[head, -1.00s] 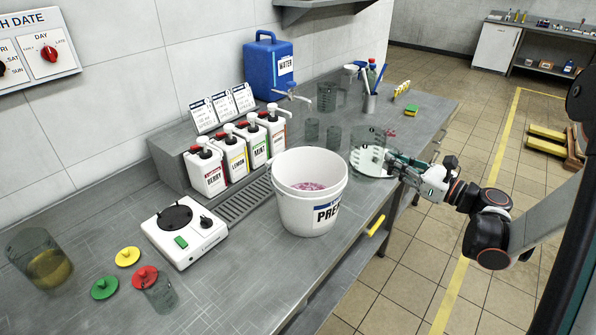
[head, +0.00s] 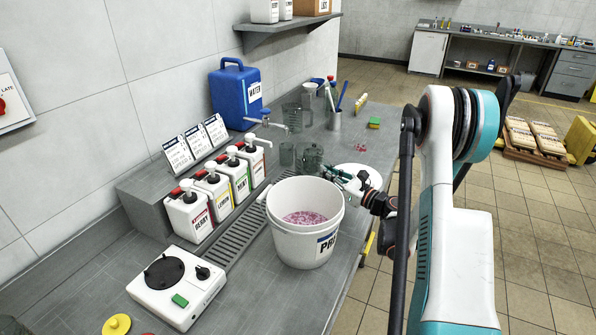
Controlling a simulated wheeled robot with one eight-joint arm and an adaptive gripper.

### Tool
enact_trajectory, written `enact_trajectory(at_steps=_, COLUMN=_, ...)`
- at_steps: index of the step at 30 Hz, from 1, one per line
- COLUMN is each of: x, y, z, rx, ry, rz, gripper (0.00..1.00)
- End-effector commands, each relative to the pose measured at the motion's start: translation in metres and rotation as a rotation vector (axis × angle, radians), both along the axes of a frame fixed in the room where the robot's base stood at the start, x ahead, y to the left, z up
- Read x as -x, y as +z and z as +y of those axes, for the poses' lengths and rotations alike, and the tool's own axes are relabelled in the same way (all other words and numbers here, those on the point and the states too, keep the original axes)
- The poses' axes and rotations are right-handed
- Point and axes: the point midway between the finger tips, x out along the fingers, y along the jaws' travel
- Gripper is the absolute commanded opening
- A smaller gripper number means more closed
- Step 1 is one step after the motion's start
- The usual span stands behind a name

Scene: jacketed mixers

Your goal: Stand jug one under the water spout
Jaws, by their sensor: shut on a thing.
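A clear, dark-tinted jug (head: 312,160) is in my gripper (head: 334,174), which is shut on it at its right side. I cannot read a number on it, nor tell whether it touches the worktop. The blue water container (head: 236,92) stands at the back against the wall. Its pale tap and spout (head: 268,122) reach out to the right, up and left of the held jug. The held jug is apart from the spout, not under it. A second clear jug (head: 292,114) stands behind the spout's end.
Small clear glasses (head: 287,154) stand close to the left of the held jug. A white bucket (head: 304,235) with pink contents stands in front of it. Pump bottles (head: 222,190) line the drip grate (head: 236,222).

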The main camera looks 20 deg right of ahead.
Motion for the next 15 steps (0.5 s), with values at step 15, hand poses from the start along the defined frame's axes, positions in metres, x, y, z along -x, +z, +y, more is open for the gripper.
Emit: enact_trajectory(at_steps=15, x=-0.083, y=-0.001, z=0.033, rx=-0.001, ry=0.002, rz=0.000, gripper=0.00)
